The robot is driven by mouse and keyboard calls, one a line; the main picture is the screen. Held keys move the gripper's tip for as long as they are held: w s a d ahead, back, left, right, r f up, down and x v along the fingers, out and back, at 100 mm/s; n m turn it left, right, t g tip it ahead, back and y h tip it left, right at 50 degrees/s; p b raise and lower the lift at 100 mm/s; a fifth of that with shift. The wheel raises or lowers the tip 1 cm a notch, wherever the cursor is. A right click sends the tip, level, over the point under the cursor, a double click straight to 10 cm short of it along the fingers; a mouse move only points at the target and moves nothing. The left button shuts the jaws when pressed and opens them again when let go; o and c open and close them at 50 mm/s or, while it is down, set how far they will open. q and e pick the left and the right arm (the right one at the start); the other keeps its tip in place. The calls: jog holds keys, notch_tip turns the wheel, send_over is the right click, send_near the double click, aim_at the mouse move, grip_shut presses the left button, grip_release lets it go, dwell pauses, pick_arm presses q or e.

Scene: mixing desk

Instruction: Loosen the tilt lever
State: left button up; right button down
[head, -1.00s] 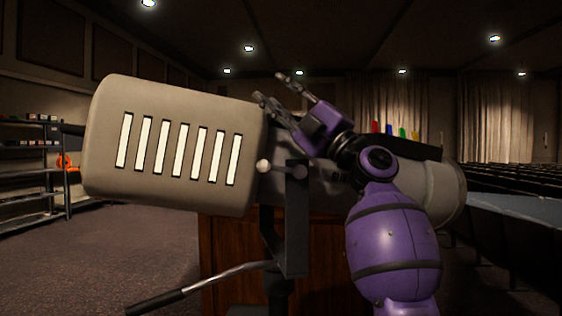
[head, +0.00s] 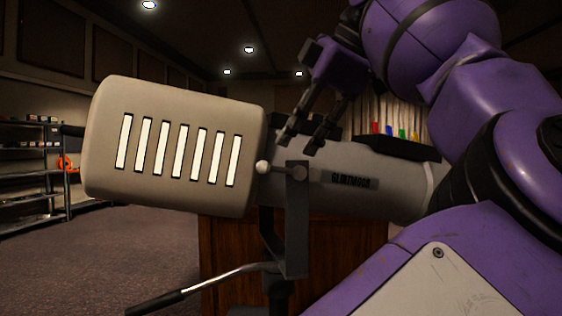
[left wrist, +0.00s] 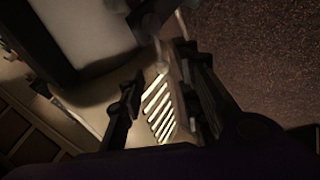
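The tilt lever, with a pale ball knob (head: 263,167), sits at the top of the dark yoke bracket (head: 296,225) on the side of the grey lamp. In the left wrist view the knob (left wrist: 162,67) shows between the fingers, farther off. My left gripper (head: 303,142) is open and points down, just above the yoke top and a little right of the knob. Its fingers look empty; I cannot tell whether they touch the lamp body. My right gripper is not in view.
The beige lamp housing (head: 105,150) with bright slots fills the left middle. A long handle (head: 200,285) slants down left below it. A wooden cabinet (head: 222,265) stands behind. Carpet on the left is clear; metal shelves (head: 40,205) stand at the far left.

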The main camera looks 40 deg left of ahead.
aim_at(276, 168)
pick_arm(q)
jog(key=b+x, duration=0.1)
jog(key=x, duration=0.6)
jog(key=shift+s+a+f, duration=0.15)
grip_shut()
